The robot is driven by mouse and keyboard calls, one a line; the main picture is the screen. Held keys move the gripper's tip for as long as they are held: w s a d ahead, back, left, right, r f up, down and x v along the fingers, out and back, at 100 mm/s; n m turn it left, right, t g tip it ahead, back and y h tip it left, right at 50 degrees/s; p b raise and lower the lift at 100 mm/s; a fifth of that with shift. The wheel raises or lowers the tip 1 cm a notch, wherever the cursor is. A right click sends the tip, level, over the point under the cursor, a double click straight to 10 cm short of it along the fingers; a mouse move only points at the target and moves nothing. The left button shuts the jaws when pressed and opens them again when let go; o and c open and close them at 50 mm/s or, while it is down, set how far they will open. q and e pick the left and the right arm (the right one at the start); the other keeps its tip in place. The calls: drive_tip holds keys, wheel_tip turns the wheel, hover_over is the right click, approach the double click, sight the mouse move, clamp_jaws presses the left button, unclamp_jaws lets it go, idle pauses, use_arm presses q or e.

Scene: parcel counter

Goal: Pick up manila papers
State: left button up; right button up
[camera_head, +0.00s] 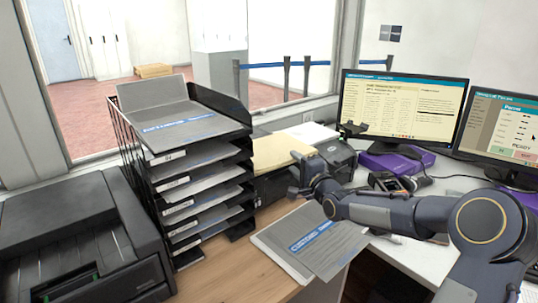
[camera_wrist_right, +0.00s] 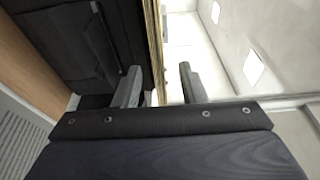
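The manila papers (camera_head: 278,152) lie as a flat stack on a black box-like unit (camera_head: 273,184), right of the black tray rack. My right gripper (camera_head: 298,178) is at the right front end of this stack. In the right wrist view, its two fingers (camera_wrist_right: 160,70) stand apart. The thin tan edge of the manila papers (camera_wrist_right: 155,45) shows between them, closer to the left finger, with a gap to the right finger. The stack appears unheld. My left gripper is in neither view.
A black rack (camera_head: 247,122) with grey papers on several levels stands left of the stack. A grey form (camera_head: 318,240) lies at the counter's front edge, below my right arm. A printer (camera_head: 80,240) fills the left; monitors (camera_head: 400,108) stand at right.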

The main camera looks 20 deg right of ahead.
sight(293, 161)
drive_tip(key=w, duration=0.3)
drive_tip(key=shift+w+a, duration=0.2)
drive_tip(key=shift+w, duration=0.2)
clamp_jaws()
